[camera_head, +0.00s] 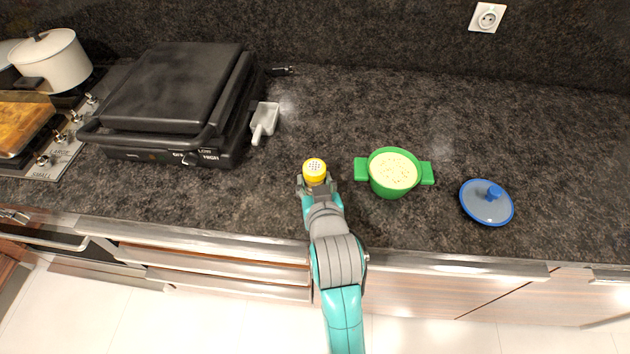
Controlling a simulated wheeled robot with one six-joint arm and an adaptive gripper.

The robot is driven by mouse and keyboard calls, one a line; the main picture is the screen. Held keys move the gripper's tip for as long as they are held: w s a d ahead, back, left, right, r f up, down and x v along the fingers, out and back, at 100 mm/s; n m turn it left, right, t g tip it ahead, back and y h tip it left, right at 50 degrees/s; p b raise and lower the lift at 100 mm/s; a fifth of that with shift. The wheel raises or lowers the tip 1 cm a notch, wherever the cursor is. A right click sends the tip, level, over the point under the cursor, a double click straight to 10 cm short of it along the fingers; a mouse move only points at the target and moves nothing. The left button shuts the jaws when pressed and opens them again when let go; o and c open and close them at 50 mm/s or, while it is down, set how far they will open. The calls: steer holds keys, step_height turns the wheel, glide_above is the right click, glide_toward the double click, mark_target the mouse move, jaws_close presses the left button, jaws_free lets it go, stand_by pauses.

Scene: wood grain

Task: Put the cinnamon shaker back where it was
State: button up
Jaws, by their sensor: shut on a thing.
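A green pot (372,184) with two side handles stands just to the right of the shaker. It holds a pale yellow food with dark specks on top.
A blue-rimmed lid (486,203) lies right of the pot. A grey scoop (264,122) lies beside the black grill (170,100) at left. A stove with a white pot (55,62) is far left. The counter behind the shaker and pot is clear. A wall socket (487,17) is above.

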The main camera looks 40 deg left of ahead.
steer(key=o, duration=1.2)
steer(key=shift+f, duration=0.1)
steer(key=shift+s+d+r, duration=0.1)
steer(key=shift+r, duration=0.15)
steer(key=v, duration=1.1)
steer(key=shift+s+d+r, duration=0.15)
steer(key=shift+s+d, duration=0.05)
steer(key=shift+s, duration=0.05)
